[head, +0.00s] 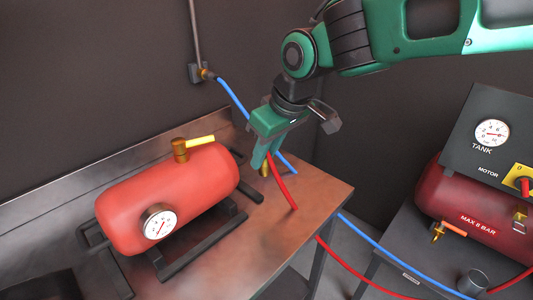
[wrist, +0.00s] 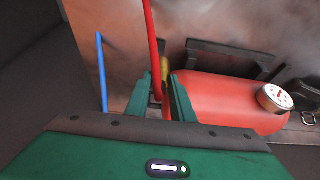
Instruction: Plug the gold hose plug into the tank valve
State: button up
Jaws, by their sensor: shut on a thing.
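My gripper (head: 263,160) is shut on the gold hose plug (head: 265,170), at the end of the red hose (head: 282,190). It holds the plug near the right end of the red tank (head: 165,195) on the bench. In the wrist view, the red hose (wrist: 152,45) runs between my fingers (wrist: 161,95), with gold (wrist: 165,66) showing beside them; the plug's tip is hard to make out. The brass tank valve (head: 180,150), with a yellow lever, stands on top of the tank, left of and apart from my gripper.
The tank lies on a dark cradle (head: 210,236) on the brown bench (head: 240,255). A blue hose (head: 235,98) runs from a wall fitting past my gripper. A red compressor (head: 475,215) with a gauge panel (head: 490,150) stands at right. The bench's front right is mostly clear.

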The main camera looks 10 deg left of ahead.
aim_at(179, 145)
jog(key=z, duration=0.05)
jog(key=k, duration=1)
jog(key=u, duration=0.05)
